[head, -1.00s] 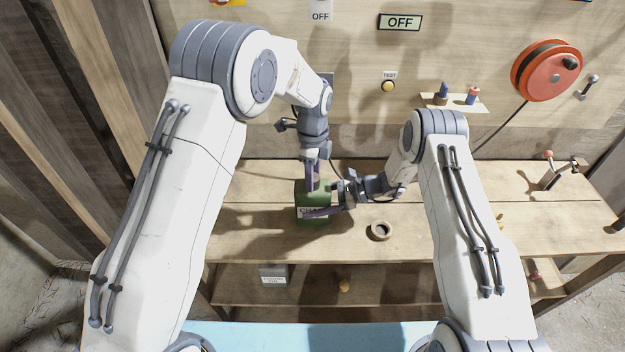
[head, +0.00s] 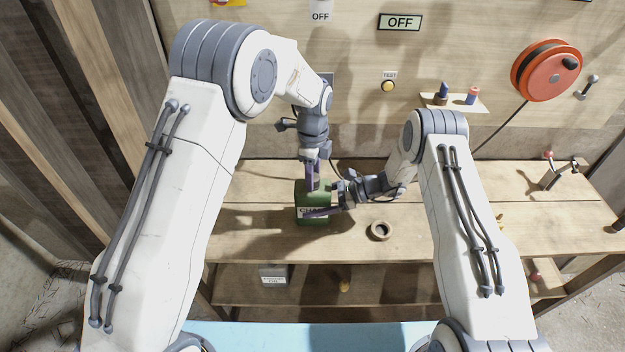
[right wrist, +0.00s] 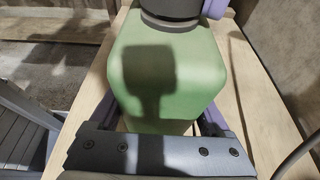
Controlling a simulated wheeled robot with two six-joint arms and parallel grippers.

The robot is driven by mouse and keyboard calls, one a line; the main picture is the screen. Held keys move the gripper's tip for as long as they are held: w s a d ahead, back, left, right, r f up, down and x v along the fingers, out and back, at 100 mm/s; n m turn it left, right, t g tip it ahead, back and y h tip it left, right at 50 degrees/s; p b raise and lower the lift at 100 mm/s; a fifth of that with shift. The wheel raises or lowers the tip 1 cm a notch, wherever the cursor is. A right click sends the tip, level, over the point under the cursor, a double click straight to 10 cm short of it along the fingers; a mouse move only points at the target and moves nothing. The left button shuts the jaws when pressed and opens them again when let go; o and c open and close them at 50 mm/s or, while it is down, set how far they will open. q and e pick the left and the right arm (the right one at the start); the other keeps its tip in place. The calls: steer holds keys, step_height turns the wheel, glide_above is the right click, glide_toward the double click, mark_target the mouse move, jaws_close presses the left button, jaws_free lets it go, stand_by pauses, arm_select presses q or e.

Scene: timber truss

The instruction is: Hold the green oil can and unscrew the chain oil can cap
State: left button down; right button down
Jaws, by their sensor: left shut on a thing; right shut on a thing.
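The green oil can (head: 314,216) stands upright on the workbench, a label on its front. My right gripper (head: 318,211) comes in from the right and is shut on the can's body. In the right wrist view the can (right wrist: 165,75) sits between purple fingers. My left gripper (head: 313,177) points down from above at the can's top and is shut there on the cap. The dark cap (right wrist: 172,15) shows at the top of the right wrist view with a purple finger beside it. In the head view the cap is hidden by the fingers.
A round wooden ring-like piece (head: 381,230) lies on the bench (head: 250,225) right of the can. A clamp-like tool (head: 560,173) stands at the right end. An orange reel (head: 546,71) hangs on the back panel. The bench left of the can is clear.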

arm_select(q)
steer(key=shift+f, duration=0.15)
stand_by(0.3)
steer(key=shift+n, duration=0.3)
steer(key=c, duration=1.2)
jaws_free()
jaws_close()
steer(key=shift+f, duration=0.1)
